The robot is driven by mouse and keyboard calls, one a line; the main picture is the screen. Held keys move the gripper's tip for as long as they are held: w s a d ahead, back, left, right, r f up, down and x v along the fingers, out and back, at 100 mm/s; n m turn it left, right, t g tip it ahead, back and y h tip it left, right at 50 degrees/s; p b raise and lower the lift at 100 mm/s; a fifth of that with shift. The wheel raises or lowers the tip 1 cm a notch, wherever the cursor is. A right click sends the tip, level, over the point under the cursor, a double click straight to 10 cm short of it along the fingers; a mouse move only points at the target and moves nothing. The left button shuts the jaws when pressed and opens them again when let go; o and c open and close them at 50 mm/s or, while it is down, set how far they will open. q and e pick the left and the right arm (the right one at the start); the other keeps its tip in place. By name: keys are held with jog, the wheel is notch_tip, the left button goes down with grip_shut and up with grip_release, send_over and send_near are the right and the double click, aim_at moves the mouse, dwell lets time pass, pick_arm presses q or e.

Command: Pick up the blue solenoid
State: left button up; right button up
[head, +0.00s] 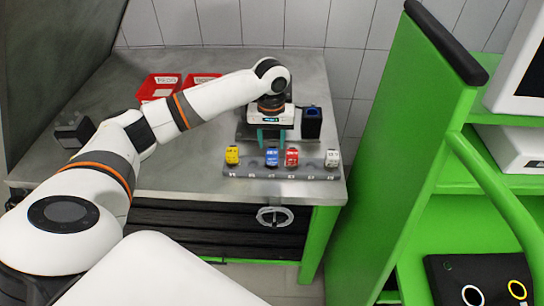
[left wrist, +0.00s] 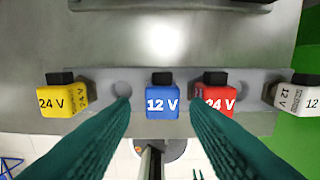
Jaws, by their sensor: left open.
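The blue solenoid (head: 271,157) stands in a grey rack (head: 240,172) near the front edge of the metal table. In the left wrist view the blue solenoid (left wrist: 162,100) reads "12 V" and sits between and beyond the two teal fingers. My left gripper (head: 271,138) is open and empty, just above and behind the rack in the head view. In the left wrist view its fingers (left wrist: 160,110) stand apart, the right one overlapping the red solenoid (left wrist: 216,92). My right gripper is not in view.
A yellow solenoid (head: 232,155) stands left of the blue one; a red (head: 291,157) and a white one (head: 332,158) stand right. An empty rack hole (left wrist: 122,89) lies beside the blue one. A dark blue block (head: 312,122) and red bins (head: 160,86) stand behind.

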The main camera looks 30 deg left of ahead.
aim_at(272, 152)
pick_arm(q)
jog(key=shift+f, duration=0.4)
notch_tip(272, 152, down, 4)
jog(key=shift+d+f+p, duration=0.15)
jog(key=shift+f+p, duration=0.05)
jog(key=shift+p, duration=0.55)
jog(key=shift+c, duration=0.3)
jog(key=c, duration=0.6)
jog(key=shift+o, duration=0.2)
jog(key=shift+r, duration=0.1)
jog(key=shift+r, duration=0.25)
notch_tip(272, 152, up, 10)
jog(key=shift+f+b, duration=0.25)
jog(key=shift+b, duration=0.65)
